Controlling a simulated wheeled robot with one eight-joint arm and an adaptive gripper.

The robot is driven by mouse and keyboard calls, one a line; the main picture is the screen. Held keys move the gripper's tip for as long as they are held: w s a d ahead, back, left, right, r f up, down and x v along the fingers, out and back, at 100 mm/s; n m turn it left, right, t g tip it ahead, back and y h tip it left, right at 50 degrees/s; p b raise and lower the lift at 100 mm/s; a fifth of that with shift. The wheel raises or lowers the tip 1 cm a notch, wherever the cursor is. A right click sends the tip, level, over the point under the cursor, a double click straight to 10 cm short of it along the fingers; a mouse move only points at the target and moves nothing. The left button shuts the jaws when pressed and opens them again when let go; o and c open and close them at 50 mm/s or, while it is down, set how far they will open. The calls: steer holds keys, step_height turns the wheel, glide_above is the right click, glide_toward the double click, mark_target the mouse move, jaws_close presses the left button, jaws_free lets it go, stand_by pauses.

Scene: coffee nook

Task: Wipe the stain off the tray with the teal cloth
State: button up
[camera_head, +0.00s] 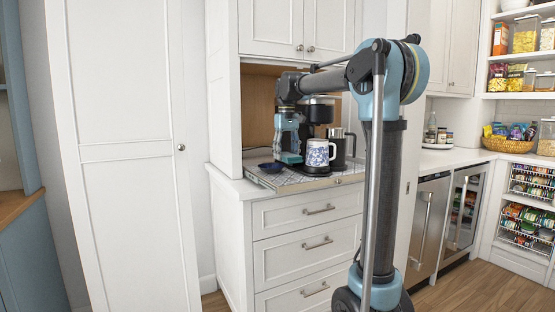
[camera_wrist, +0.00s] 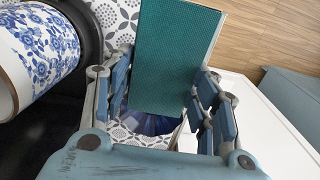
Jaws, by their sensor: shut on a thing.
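The teal cloth (camera_wrist: 178,58) is a flat-faced block between the fingers of my gripper (camera_wrist: 160,92) in the wrist view. In the head view my gripper (camera_head: 289,145) points down, with the cloth (camera_head: 289,158) low at its tips, over the tray. The gripper is shut on the cloth. The tray (camera_head: 288,182) has a grey-and-white pattern and sits on the counter; its pattern (camera_wrist: 118,18) also shows in the wrist view. I cannot tell whether the cloth touches it. No stain is visible; the cloth and gripper hide part of the tray.
A blue-patterned white mug (camera_head: 318,153) stands right of the cloth, on a dark round base. A dark blue dish (camera_head: 270,167) lies to the left. A dark coffee machine (camera_head: 319,112) and a dark metal pot (camera_head: 338,147) stand behind. A cabinet wall bounds the nook on the left.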

mark_target(291, 178)
steer(key=shift+w+d, duration=0.15)
steer(key=shift+d, duration=0.1)
steer(key=shift+a+f, duration=0.2)
steer(key=shift+f, duration=3.85)
steer(key=shift+w+d+r, duration=0.1)
steer(key=shift+w+d, duration=0.25)
steer(key=shift+d, duration=0.5)
steer(key=shift+c, duration=0.9)
steer(key=shift+w+d, duration=0.1)
steer(key=shift+d, duration=0.05)
steer(key=shift+w+d, duration=0.35)
steer(key=shift+d, duration=0.3)
steer(key=shift+w, duration=0.15)
steer(key=shift+s+a, duration=0.5)
steer(key=shift+a, duration=0.2)
steer(key=shift+s+a, duration=0.5)
steer(key=shift+a, duration=0.4)
steer(key=shift+r, duration=3.95)
